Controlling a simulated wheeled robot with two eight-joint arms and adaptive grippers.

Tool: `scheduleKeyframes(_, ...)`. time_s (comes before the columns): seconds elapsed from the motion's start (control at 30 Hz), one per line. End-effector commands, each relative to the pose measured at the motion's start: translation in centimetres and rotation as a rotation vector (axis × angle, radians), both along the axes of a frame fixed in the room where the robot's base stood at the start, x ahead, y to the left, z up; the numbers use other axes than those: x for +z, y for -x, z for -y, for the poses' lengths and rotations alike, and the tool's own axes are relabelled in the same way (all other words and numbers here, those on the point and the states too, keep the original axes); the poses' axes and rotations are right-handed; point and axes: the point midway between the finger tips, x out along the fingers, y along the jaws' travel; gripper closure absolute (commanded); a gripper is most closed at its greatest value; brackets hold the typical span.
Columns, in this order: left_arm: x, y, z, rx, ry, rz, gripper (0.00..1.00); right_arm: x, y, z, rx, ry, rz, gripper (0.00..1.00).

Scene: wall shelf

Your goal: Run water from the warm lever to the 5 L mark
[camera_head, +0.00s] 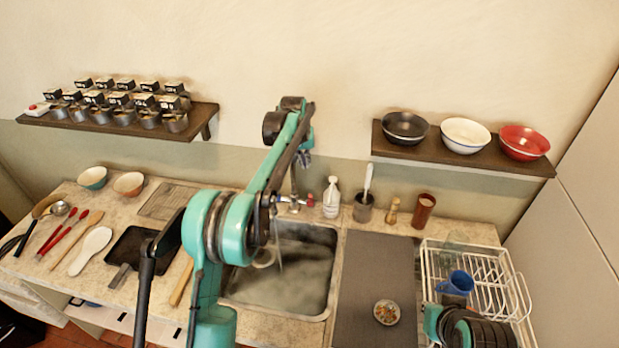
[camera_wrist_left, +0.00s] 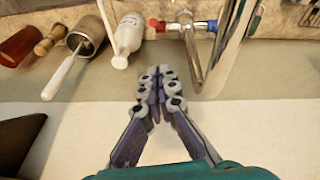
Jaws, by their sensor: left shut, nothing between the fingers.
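The steel tap (camera_head: 293,186) stands at the back of the sink, partly behind my left arm. Its red-marked lever (camera_head: 311,199) shows to its right. In the left wrist view the red lever (camera_wrist_left: 158,25) and the blue lever (camera_wrist_left: 212,25) sit either side of the tap pipe (camera_wrist_left: 190,55). My left gripper (camera_wrist_left: 158,80) is shut and empty, apart from the red lever in that picture. I cannot read any 5 L mark. My right gripper is out of view.
Bowls sit on the right shelf (camera_head: 460,158).

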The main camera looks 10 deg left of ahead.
Motion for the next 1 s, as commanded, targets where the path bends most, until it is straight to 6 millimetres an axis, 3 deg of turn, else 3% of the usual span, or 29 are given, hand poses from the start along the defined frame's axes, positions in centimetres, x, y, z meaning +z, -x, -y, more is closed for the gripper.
scheduleKeyframes(0.1,-0.8,-1.7,-0.1,0.007,0.005,-0.015,1.00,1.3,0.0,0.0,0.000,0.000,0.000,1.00)
scheduleKeyframes(0.37,-2.9,-2.7,-0.1,0.011,0.008,-0.024,1.00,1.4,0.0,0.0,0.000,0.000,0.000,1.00)
scheduleKeyframes(0.83,-11.4,-5.4,0.4,0.011,0.007,-0.023,1.00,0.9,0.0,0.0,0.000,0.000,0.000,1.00)
scheduleKeyframes(1.0,-12.3,-3.4,0.8,0.011,0.007,-0.023,1.00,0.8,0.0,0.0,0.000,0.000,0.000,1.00)
